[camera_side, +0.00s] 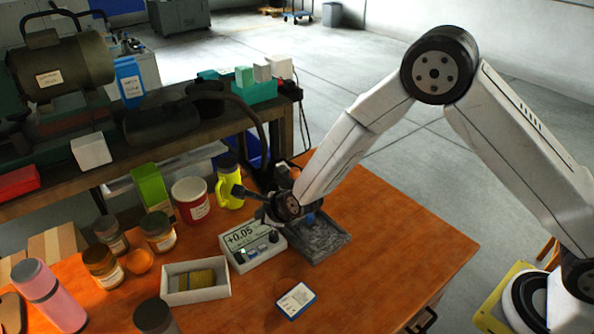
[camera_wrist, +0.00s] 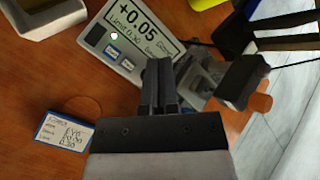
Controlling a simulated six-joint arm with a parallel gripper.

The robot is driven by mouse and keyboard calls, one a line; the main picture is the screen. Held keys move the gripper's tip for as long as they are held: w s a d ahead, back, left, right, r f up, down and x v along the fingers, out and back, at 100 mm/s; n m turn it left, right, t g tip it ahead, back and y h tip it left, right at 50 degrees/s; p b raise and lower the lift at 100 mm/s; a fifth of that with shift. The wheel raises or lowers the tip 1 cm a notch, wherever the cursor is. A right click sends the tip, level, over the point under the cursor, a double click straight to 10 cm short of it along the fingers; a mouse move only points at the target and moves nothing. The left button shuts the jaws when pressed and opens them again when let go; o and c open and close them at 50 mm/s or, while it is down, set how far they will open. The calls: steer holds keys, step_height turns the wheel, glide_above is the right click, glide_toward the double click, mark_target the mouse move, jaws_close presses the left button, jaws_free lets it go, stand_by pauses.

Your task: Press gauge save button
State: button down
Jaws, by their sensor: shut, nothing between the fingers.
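The gauge (camera_side: 253,246) is a pale box on the orange table, with a screen reading +0.05 in both views.
A white open box (camera_side: 172,297) stands left, and a blue-edged card (camera_side: 296,300) lies in front. The table's right side is clear.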

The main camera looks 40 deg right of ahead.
mark_target(265, 248)
steer(key=shift+f, duration=0.15)
steer(key=shift+f, duration=4.25)
steer(key=shift+f, duration=0.85)
steer(key=shift+r, duration=0.15)
stand_by(0.3)
steer(key=shift+r, duration=0.65)
steer(key=shift+r, duration=0.1)
steer(key=shift+r, duration=2.45)
